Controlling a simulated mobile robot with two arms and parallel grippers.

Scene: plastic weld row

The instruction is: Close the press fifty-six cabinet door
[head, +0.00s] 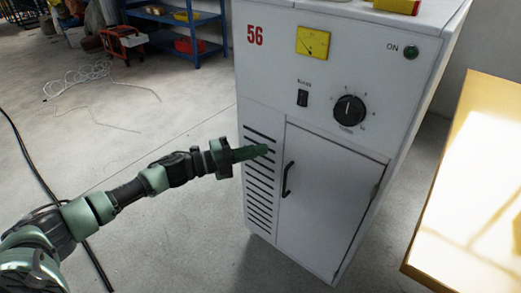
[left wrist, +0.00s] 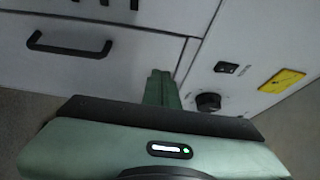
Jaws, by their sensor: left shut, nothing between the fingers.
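The press 56 cabinet (head: 262,85) is white, with a red 56 at its upper left. Its door (head: 325,195) is at the lower right of the front, with a black bar handle (head: 287,180) near its left edge and a hinge on the right. The door looks flush with the front; a small gap cannot be ruled out. My left gripper (head: 262,152) is shut and empty, in front of the vent slots, left of the door's upper corner. Whether it touches is unclear. In the left wrist view the fingers (left wrist: 160,88) overlap the panel near the door seam; the handle (left wrist: 70,48) is upper left.
The cabinet's dial (head: 348,110), switch and yellow gauge are above the door. A wooden-edged table (head: 470,190) stands close on the right. A blue shelf (head: 180,30), an orange machine and loose cables are behind on the left. Floor left of the cabinet is mostly clear.

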